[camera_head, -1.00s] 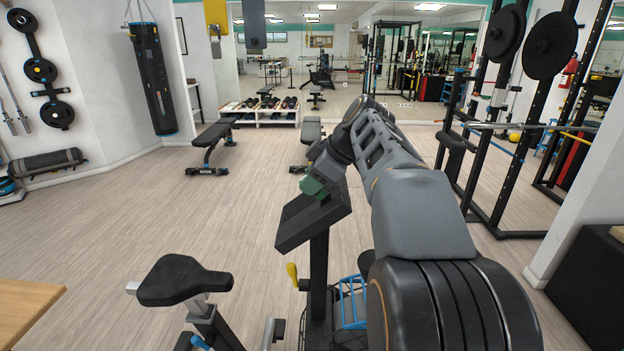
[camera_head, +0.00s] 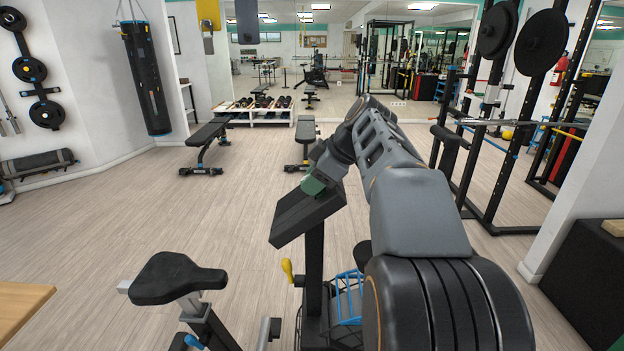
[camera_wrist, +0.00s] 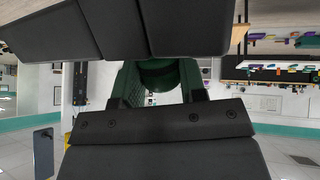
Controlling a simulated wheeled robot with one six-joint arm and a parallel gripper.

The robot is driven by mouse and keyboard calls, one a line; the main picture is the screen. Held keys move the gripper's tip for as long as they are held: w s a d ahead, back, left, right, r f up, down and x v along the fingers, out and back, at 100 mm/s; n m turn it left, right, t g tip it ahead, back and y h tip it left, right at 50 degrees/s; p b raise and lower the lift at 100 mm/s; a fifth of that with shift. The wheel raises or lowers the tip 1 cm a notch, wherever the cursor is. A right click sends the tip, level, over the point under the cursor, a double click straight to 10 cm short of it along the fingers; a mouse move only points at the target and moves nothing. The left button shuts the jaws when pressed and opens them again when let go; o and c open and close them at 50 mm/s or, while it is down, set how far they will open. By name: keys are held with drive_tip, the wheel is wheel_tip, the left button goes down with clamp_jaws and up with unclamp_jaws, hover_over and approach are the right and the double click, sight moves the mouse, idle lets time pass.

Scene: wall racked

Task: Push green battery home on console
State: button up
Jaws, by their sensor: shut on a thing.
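The console (camera_head: 300,222) is a dark, tilted box on top of a dark post. The green battery (camera_head: 313,187) is at the upper part of the console's face, in front of my gripper (camera_head: 317,178). In the wrist view the green battery (camera_wrist: 158,82) sits between my gripper's fingers (camera_wrist: 155,92), and the dark console (camera_wrist: 135,25) fills the top. My gripper is shut on the battery. The battery looks touching or very close to the console. How deep it sits is hidden.
A black saddle (camera_head: 172,278) stands at the lower left. A yellow handle (camera_head: 287,269) and a blue wire basket (camera_head: 348,297) are beside the console's post. A wooden surface (camera_head: 20,305) is at the left edge. Open floor (camera_head: 220,215) lies left of the console.

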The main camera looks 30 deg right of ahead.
drive_tip(key=shift+s+d+f+b, duration=0.2)
drive_tip(key=shift+d+f+b, duration=0.25)
drive_tip(key=shift+f, duration=0.1)
drive_tip(key=o, duration=1.1)
drive_tip(key=shift+f, duration=0.1)
drive_tip(key=p+v, duration=0.1)
drive_tip(key=v, duration=1.3)
drive_tip(key=shift+w, duration=0.1)
